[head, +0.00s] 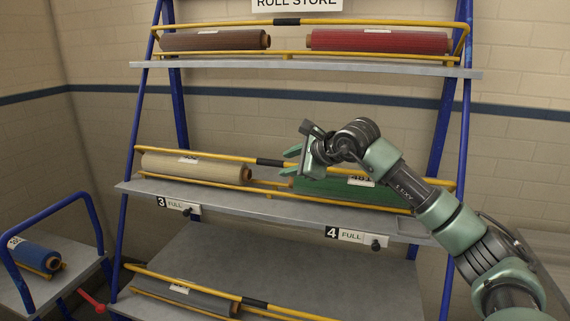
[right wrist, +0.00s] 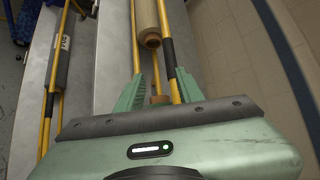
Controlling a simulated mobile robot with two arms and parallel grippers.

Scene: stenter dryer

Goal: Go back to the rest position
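My right gripper (head: 290,161) is in front of the middle shelf of the rack, reached in by my right arm from the right. Its two green fingers point left and stand apart, with nothing seen held between them. In the right wrist view the spread fingers (right wrist: 158,92) show against the yellow rail, with the end of a roll visible beyond the gap. Behind the gripper, a green roll (head: 340,190) lies on the middle shelf, partly hidden by my arm. My left gripper is not in view.
The blue-framed rack holds a cream roll (head: 195,168), a brown roll (head: 210,40), a red roll (head: 378,42) and a grey roll (head: 185,296). Yellow rails (head: 262,162) run close to the gripper. A trolley (head: 75,272) with a blue roll stands at the left.

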